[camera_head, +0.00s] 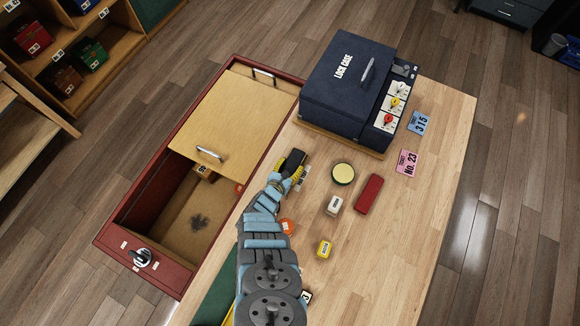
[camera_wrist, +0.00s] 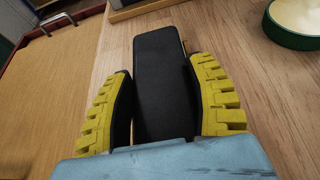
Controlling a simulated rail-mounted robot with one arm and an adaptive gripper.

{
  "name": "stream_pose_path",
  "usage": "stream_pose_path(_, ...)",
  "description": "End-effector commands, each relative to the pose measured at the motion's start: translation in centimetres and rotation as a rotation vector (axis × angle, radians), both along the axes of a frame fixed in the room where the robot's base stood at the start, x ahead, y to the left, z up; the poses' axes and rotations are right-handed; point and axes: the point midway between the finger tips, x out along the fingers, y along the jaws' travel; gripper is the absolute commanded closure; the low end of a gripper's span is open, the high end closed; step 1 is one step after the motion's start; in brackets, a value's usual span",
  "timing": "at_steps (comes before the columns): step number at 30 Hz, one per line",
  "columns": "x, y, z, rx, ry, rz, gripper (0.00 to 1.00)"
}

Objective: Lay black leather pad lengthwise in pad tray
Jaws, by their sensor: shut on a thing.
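The black leather pad (camera_head: 294,160) is a dark flat strip held between my gripper's yellow-backed fingers. In the wrist view the pad (camera_wrist: 160,80) runs lengthwise away from the palm, its far end past the fingertips. My gripper (camera_wrist: 161,72) is shut on its sides; in the head view the gripper (camera_head: 292,172) is over the left edge of the wooden table. I cannot tell which thing is the pad tray. Whether the pad touches the tabletop is unclear.
A dark blue lock case (camera_head: 345,90) stands at the back. A green-rimmed round tin (camera_head: 343,173), a red block (camera_head: 369,194), a white block (camera_head: 334,205) and a yellow block (camera_head: 324,249) lie right of my arm. A red open-topped box (camera_head: 127,205) with a wooden lid (camera_head: 225,115) adjoins the table's left.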

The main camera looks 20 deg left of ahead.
Motion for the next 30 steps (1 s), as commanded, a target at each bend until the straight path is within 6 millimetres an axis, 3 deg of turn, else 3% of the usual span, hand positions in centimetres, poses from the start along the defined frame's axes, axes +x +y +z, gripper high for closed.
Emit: stream_pose_path(30,-0.2,0.0,-1.4,0.001,0.002,0.000,0.80)
